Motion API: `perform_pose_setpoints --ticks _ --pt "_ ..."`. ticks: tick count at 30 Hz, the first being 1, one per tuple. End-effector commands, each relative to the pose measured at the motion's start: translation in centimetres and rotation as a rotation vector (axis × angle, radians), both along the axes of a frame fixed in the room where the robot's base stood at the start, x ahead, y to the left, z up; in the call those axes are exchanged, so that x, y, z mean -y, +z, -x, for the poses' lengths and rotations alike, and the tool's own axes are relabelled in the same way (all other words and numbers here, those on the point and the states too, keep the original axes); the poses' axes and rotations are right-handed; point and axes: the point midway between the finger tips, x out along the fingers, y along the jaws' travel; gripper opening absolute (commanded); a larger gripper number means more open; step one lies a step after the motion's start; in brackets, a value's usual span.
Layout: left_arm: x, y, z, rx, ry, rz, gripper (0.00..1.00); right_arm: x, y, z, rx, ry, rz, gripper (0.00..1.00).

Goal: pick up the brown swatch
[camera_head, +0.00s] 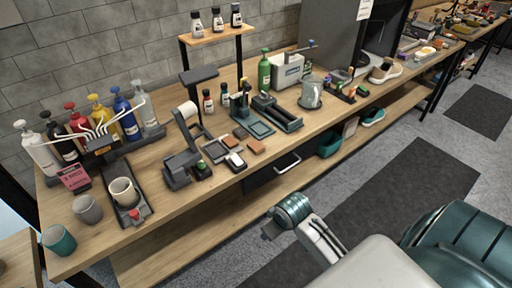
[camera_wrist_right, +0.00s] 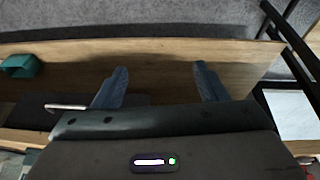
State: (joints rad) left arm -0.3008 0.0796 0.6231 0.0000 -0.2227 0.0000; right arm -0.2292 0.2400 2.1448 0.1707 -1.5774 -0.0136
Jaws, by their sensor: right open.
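A small brown swatch (camera_head: 256,146) lies flat on the workbench in the head view, right of a grey holder and beside several other small dark and pale blocks. My right arm reaches in from the lower right, with its gripper end (camera_head: 268,231) in front of the bench, apart from the swatch. In the right wrist view, my right gripper (camera_wrist_right: 160,86) is open and empty, its two blue-grey fingers well apart. The swatch is not in that view. My left gripper is not in view.
A lamp-like stand (camera_head: 198,105) and dark trays (camera_head: 278,113) stand around the swatch. Bottles and cups fill the bench's left end. A drawer handle (camera_head: 287,163) sticks out below the bench top. The lower shelf (camera_head: 185,245) holds a teal bin (camera_head: 330,144).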

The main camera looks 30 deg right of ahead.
Motion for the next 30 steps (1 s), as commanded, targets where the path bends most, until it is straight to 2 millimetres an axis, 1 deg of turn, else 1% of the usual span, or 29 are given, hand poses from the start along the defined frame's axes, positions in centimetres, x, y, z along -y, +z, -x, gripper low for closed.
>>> perform_pose_setpoints --ticks 1,5,6,8,9,11,12,15,18,19,21,24,26,30 --pt "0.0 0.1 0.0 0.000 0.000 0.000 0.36 0.6 0.8 -1.7 0.008 0.006 0.003 0.66" --pt "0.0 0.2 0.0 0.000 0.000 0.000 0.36 2.1 2.7 -6.1 0.017 0.015 -0.002 0.66" --pt "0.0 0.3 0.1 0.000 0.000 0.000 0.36 2.8 3.4 -7.7 0.019 0.015 -0.003 0.66" --pt "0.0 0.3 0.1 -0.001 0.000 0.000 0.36 3.9 4.6 -10.3 0.023 0.015 -0.008 0.66" --pt "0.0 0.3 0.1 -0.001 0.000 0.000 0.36 4.9 5.5 -12.1 0.027 0.012 -0.011 0.66" --pt "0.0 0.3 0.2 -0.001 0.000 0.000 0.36 6.2 7.0 -14.6 0.031 0.006 -0.019 0.66" --pt "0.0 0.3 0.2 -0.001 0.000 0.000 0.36 7.1 8.1 -16.2 0.034 0.001 -0.024 0.66" --pt "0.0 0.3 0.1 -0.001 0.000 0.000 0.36 9.3 10.8 -19.6 0.044 -0.014 -0.041 0.66" --pt "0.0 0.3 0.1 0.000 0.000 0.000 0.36 11.1 13.2 -22.0 0.052 -0.028 -0.060 0.66" --pt "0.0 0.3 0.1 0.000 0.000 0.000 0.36 11.5 13.8 -22.6 0.055 -0.032 -0.065 0.66" --pt "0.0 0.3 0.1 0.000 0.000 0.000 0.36 12.3 14.9 -23.5 0.059 -0.038 -0.074 0.66" --pt "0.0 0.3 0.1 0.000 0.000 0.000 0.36 12.8 15.6 -24.2 0.062 -0.044 -0.083 0.66" --pt "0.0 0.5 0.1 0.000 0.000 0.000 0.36 12.9 15.4 -24.5 0.060 -0.045 -0.086 0.66" --pt "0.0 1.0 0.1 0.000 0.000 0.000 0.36 12.8 13.4 -25.3 0.059 -0.045 -0.086 0.66"
